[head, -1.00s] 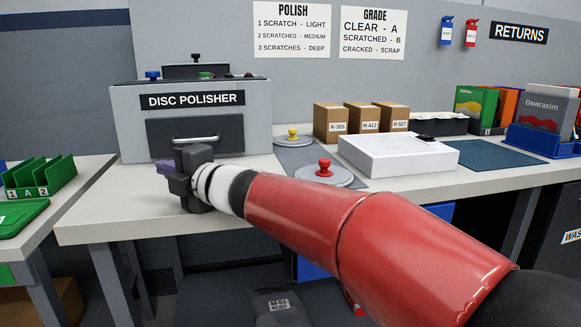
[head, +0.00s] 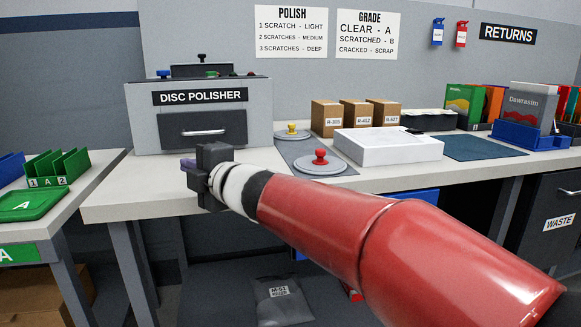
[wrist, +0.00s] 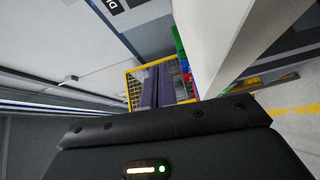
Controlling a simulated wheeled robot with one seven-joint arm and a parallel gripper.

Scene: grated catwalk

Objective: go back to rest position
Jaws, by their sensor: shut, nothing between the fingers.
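My gripper (head: 190,168) is in front of the disc polisher (head: 150,128), above the front part of the bench, with nothing held. In the wrist view its purple fingers (wrist: 157,87) are close together. The polisher is a grey box with a dark front panel and a silver handle (head: 205,132); the panel looks closed. My red arm reaches in from the lower right and hides part of the bench's front edge.
The bench (head: 130,200) holds two round discs with a yellow knob (head: 292,128) and a red knob (head: 320,156), a white box (head: 388,148), cartons and a blue bin (head: 530,137). A side table (head: 70,205) with a green rack (head: 57,167) stands left.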

